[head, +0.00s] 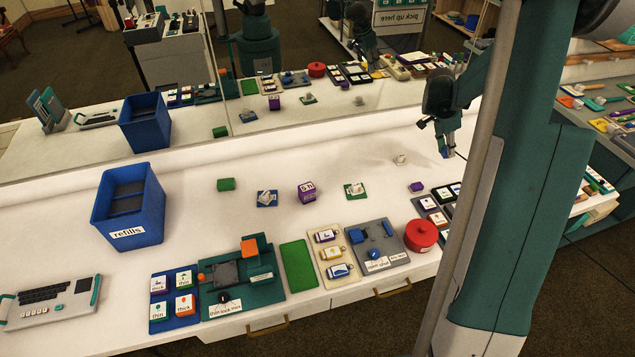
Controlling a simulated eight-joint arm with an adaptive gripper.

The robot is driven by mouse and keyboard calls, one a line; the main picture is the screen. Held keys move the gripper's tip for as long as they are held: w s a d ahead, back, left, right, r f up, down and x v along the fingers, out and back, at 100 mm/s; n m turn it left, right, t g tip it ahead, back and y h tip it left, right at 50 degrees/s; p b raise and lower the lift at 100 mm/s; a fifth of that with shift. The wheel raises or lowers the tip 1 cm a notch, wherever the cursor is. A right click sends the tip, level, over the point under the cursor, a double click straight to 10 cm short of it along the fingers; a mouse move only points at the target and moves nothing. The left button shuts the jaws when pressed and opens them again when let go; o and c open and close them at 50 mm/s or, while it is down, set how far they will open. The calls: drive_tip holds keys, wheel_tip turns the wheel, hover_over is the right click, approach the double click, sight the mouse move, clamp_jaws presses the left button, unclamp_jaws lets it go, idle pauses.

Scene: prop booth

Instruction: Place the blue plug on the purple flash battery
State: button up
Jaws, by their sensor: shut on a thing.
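My gripper (447,140) hangs above the back right of the white counter, pointing down. It is shut on a small blue piece (444,151), probably the blue plug; the fingers partly hide it. A purple box with a white label (307,192) stands mid-counter, to the left of and nearer the front than my gripper. A small plain purple block (416,186) lies below my gripper in the picture, apart from it. I cannot tell for sure which of the two is the purple flash battery.
A blue refills bin (128,205) stands at left. A green block (226,184), a white piece on a blue base (267,197) and one on a green base (355,190) stand mid-counter. A red round pot (421,235) and several trays line the front. A mirror runs behind.

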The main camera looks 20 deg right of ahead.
drive_tip(key=w+a+r+n+p, duration=0.1)
drive_tip(key=w+a, duration=0.1)
drive_tip(key=a, duration=0.8)
drive_tip(key=w+a+r+n+t+p, duration=0.1)
drive_tip(key=w+a, duration=0.2)
drive_tip(key=a, duration=0.6)
drive_tip(key=w+a+r+n+p, duration=0.1)
drive_tip(key=w+a+r, duration=0.1)
drive_tip(key=a, duration=0.8)
drive_tip(key=s+a+r+n+p, duration=0.1)
drive_tip(key=a, duration=1.1)
drive_tip(key=s+a+r+n+t+p, duration=0.1)
drive_tip(key=s+a+n, duration=0.1)
drive_tip(key=a, duration=1)
drive_tip(key=shift+s+r, duration=0.15)
drive_tip(key=shift+s, duration=0.1)
hover_over(311, 185)
drive_tip(key=a, duration=0.2)
drive_tip(key=shift+s+d+f+b, duration=0.1)
drive_tip(key=shift+s+f+b, duration=0.1)
drive_tip(key=shift+f, duration=1.4)
drive_tip(key=shift+s+d+f+b, duration=0.1)
drive_tip(key=shift+f+b, duration=0.05)
drive_tip(key=shift+f, duration=1.4)
drive_tip(key=shift+f, duration=1.85)
drive_tip(key=shift+f+b, duration=0.15)
drive_tip(key=shift+b, duration=0.25)
